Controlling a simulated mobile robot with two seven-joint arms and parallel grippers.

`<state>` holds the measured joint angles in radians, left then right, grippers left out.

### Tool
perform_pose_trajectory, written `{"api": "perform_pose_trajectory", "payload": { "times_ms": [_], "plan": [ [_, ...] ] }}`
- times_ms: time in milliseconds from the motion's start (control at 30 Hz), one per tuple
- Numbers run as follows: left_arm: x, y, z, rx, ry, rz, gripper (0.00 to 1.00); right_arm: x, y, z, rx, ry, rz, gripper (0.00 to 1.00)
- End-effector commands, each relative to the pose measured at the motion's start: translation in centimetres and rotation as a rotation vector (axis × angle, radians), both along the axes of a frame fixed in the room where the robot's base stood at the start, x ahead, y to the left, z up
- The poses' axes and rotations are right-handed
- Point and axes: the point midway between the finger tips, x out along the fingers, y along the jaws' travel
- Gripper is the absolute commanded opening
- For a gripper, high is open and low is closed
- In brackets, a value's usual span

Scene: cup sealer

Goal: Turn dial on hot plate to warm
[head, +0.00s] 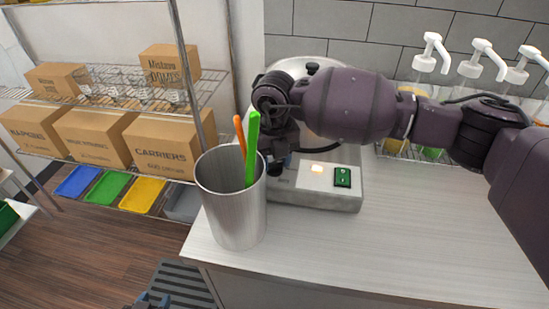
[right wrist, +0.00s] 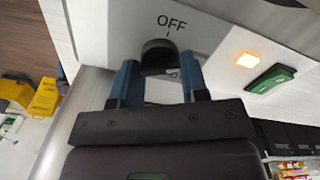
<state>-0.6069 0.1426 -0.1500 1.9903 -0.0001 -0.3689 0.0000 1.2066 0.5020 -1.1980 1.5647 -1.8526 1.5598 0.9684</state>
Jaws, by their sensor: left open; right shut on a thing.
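The hot plate (head: 315,196) is a silver box on the counter, with its front panel facing me. In the right wrist view, its black dial (right wrist: 158,52) sits below the printed word OFF, with a short mark between them. My right gripper's blue fingers (right wrist: 160,80) stand on either side of the dial and are shut on it. My left gripper (head: 152,299) is open at the bottom edge, low and away from the hot plate, only partly in view.
A metal cup (head: 231,205) holding green and orange sticks stands at the counter's left corner, close to my right gripper. An orange light (head: 318,168) glows beside a green switch (head: 342,177). Pump bottles (head: 470,68) stand behind. The front right counter (head: 420,240) is clear.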

Motion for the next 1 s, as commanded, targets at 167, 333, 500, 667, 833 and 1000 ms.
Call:
{"api": "perform_pose_trajectory", "payload": {
  "times_ms": [167,333,500,667,833,1000],
  "plan": [
    [0.1,0.0,0.1,0.001,-0.002,-0.001,0.44,0.1,0.0,0.1,0.001,-0.003,0.000,0.17],
    [0.3,0.0,0.2,0.000,-0.006,-0.002,0.44,0.1,0.0,0.1,0.001,-0.003,0.000,0.53],
    [0.5,-0.1,0.3,0.000,-0.009,-0.004,0.44,0.1,0.0,0.1,0.000,-0.001,0.001,0.66],
    [0.5,-0.1,0.3,0.000,-0.011,-0.004,0.44,0.0,0.0,0.1,0.000,-0.001,0.001,0.66],
    [0.6,-0.1,0.9,0.000,-0.012,-0.004,0.44,0.0,0.0,1.1,0.001,-0.002,0.001,0.66],
    [0.7,-0.1,2.5,0.001,-0.016,-0.003,0.44,0.1,0.0,3.9,0.000,-0.004,0.001,0.66]
  ]
}}
